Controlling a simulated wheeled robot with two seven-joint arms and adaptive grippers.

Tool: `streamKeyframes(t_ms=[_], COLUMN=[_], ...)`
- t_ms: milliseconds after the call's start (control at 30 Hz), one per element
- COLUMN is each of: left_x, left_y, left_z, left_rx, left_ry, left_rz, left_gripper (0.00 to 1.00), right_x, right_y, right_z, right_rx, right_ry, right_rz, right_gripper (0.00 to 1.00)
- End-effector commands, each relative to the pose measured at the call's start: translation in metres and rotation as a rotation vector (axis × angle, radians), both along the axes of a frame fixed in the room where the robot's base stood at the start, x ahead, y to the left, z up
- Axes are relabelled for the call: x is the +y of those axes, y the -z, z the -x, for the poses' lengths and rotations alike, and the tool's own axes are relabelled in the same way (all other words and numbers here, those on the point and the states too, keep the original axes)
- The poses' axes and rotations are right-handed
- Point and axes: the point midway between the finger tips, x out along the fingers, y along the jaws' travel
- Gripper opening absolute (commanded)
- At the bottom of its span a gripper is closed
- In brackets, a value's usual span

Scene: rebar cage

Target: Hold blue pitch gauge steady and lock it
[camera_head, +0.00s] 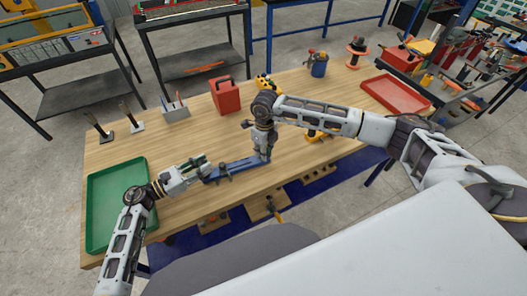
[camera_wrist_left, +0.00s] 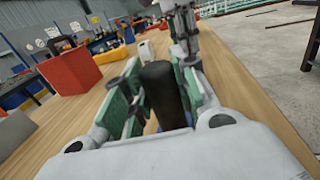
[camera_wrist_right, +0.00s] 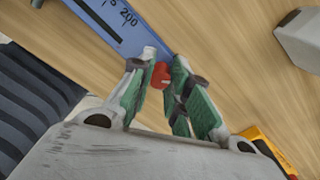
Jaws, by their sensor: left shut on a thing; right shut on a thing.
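The blue pitch gauge (camera_head: 236,165) lies across the middle of the wooden table, between my two grippers. My left gripper (camera_head: 204,172) is at its left end, shut on the gauge's black handle (camera_wrist_left: 160,88), which stands between the fingers in the left wrist view. My right gripper (camera_head: 265,154) points down at the gauge's right end. In the right wrist view its fingers are shut around a small red knob (camera_wrist_right: 159,75) beside the gauge's blue bar (camera_wrist_right: 112,22), which carries printed numbers. Contact at the knob is partly hidden by the fingers.
A green tray (camera_head: 103,232) lies at the table's left and a red tray (camera_head: 424,109) at its far right. A red box (camera_head: 226,98), a pen holder (camera_head: 175,110) and a blue tool cup (camera_head: 319,68) stand behind the gauge. Bare tabletop (camera_head: 150,150) lies left of centre.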

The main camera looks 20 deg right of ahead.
Motion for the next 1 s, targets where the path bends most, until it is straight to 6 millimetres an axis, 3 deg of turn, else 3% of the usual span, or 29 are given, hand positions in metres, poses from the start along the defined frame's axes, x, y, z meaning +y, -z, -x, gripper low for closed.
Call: streamKeyframes(t_ms=[1000], left_x=[0.001], left_y=[0.0001], left_z=[-0.0005], left_rx=[0.0], left_ry=[-0.002], left_rz=[-0.001], left_gripper=[0.0], right_x=[-0.0009], right_y=[-0.0004], right_z=[-0.0012], right_rx=[-0.001], right_ry=[-0.762], right_rz=[0.002], right_gripper=[0.0])
